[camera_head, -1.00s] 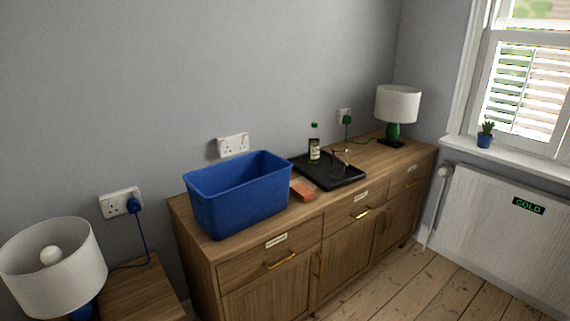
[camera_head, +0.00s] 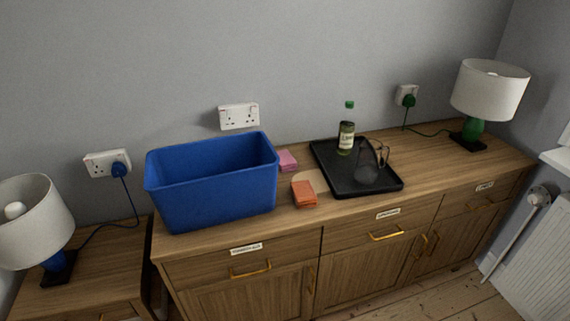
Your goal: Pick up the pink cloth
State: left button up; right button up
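The pink cloth (camera_head: 288,160) is a small folded piece lying on the wooden sideboard (camera_head: 225,240), towards the wall. It is just right of the blue bin (camera_head: 212,190), which may hide part of it. An orange folded cloth (camera_head: 304,194) lies in front of it, nearer the sideboard's front edge. Neither of my grippers shows in the head view.
A black tray (camera_head: 335,182) right of the cloths holds a green-capped bottle (camera_head: 346,138) and a glass-like item (camera_head: 371,165). A green lamp (camera_head: 490,90) stands at the right end. A blue lamp (camera_head: 32,222) stands on a lower cabinet at left.

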aim_at(287, 163)
jog(key=i+l+u, duration=0.15)
jog(key=i+l, duration=0.2)
jog(key=i+l+u, duration=0.1)
jog(key=i+l, duration=0.2)
jog(key=l, duration=0.15)
jog(key=i+l+u, duration=0.15)
jog(key=i+l, duration=0.15)
jog(key=l, duration=0.15)
